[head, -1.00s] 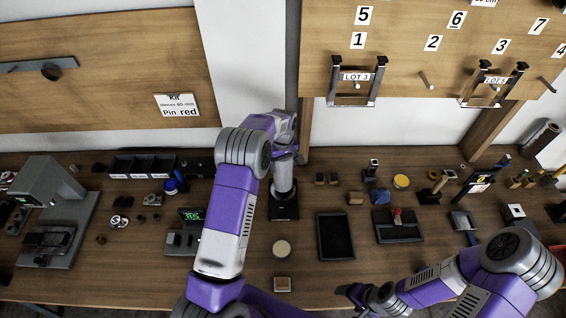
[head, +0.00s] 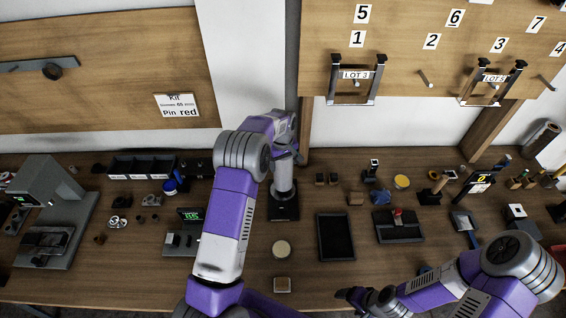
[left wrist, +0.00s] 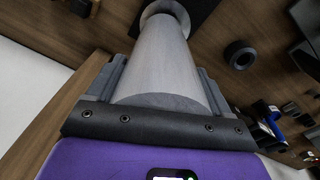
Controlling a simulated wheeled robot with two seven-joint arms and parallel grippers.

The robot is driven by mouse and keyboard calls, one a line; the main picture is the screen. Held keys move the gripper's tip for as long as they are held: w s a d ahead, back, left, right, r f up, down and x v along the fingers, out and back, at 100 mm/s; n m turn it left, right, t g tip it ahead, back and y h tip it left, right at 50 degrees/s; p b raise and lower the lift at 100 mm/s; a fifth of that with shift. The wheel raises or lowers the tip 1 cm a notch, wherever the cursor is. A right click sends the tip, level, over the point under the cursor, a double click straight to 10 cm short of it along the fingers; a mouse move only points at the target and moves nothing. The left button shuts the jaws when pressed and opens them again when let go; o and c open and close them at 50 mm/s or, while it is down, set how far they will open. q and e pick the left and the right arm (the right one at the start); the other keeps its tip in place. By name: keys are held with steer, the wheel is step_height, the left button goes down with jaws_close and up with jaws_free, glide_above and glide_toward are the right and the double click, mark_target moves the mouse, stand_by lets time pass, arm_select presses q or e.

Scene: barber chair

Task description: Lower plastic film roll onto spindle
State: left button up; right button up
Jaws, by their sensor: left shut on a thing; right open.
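The plastic film roll, a grey cylinder (head: 283,174), stands upright over a dark square base (head: 284,211) in the head view. My left gripper (head: 285,146) is at the top of the roll, shut on it. In the left wrist view the roll (left wrist: 165,55) lies between the two fingers of my left gripper (left wrist: 160,85). Its far end meets a pale round flange (left wrist: 168,8) on the dark base. The spindle itself is hidden, so I cannot tell how far the roll is down on it. My right gripper (head: 357,297) is open and empty near the table's front edge.
A black tray (head: 321,238) and a dark box with a red handle (head: 397,216) lie right of the base. A device with a green display (head: 184,238) stands to its left. A round pale disc (head: 281,248) lies in front. The wall board (head: 430,50) rises behind.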

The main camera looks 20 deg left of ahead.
mark_target(282, 170)
arm_select(q)
steer(key=o, duration=1.4)
steer(key=f, duration=0.1)
steer(key=s+f, duration=0.1)
steer(key=f, duration=0.1)
steer(key=shift+s+d+g, duration=0.1)
steer(key=shift+s+g, duration=0.2)
steer(key=shift+r, duration=0.15)
steer(key=r, duration=0.6)
steer(key=w+r, duration=0.1)
steer(key=r, duration=0.2)
steer(key=shift+r, duration=0.15)
steer(key=shift+w+r, duration=0.1)
steer(key=shift+r, duration=0.35)
